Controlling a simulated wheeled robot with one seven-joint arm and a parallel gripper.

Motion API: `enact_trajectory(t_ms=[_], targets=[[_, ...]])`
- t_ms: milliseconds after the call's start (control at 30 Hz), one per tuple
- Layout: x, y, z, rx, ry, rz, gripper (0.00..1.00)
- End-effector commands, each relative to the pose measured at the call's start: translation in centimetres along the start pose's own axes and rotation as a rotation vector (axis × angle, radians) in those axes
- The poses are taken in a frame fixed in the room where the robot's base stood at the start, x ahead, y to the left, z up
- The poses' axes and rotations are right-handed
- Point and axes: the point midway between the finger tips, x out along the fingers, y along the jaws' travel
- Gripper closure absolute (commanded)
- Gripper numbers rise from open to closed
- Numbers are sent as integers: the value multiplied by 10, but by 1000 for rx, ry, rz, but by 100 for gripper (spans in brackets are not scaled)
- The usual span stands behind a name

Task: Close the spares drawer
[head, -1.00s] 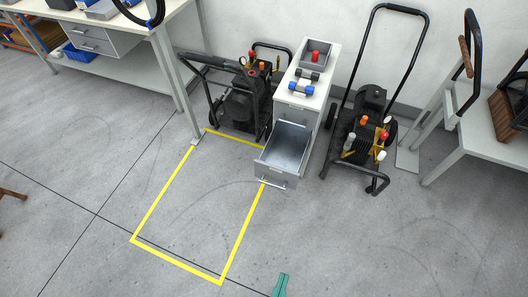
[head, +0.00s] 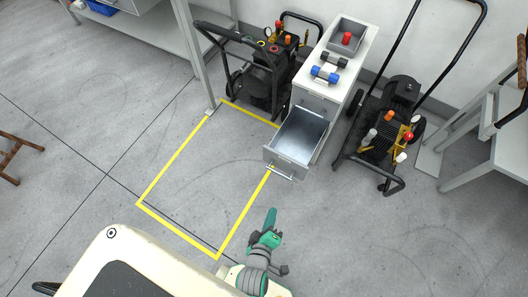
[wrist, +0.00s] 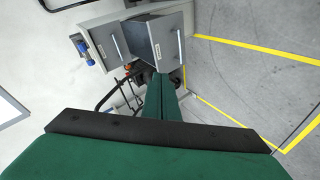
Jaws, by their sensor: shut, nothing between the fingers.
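The spares drawer (head: 303,135) is a grey metal drawer pulled well out of a narrow white cabinet (head: 341,73). It looks empty, and its bar handle (head: 280,173) is on its front face. The drawer also shows in the wrist view (wrist: 166,38), its front turned toward the right. My gripper (head: 271,215) is on the floor side in front of the drawer, apart from it, with its green fingers pointing toward it. In the wrist view my fingers (wrist: 161,95) are together, with nothing between them.
A black wheeled machine (head: 262,75) stands left of the cabinet and another cart (head: 385,125) stands right. A grey bin (head: 346,37) and blue and black parts lie on the cabinet top. Yellow tape (head: 172,160) marks clear floor at left.

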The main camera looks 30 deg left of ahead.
Motion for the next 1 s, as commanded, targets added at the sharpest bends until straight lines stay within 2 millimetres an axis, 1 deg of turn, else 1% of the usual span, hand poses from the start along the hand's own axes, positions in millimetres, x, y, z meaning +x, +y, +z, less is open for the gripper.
enact_trajectory(t_ms=[33, 200, 333, 400, 500, 600, 733, 867, 1000], targets=[[22, -6, -8, -128, 4, -26, 100], [81, -27, -29, -584, -8, -120, 100], [121, -36, -54, -938, -8, -182, 100], [140, -38, -70, -1123, -10, -211, 100], [163, -37, -92, -1369, -17, -251, 100], [178, -34, -112, -1571, -28, -286, 100], [191, -28, -131, -1751, -42, -321, 100], [196, -25, -140, -1841, -50, -343, 100], [204, -25, -139, -1863, -53, -349, 100]])
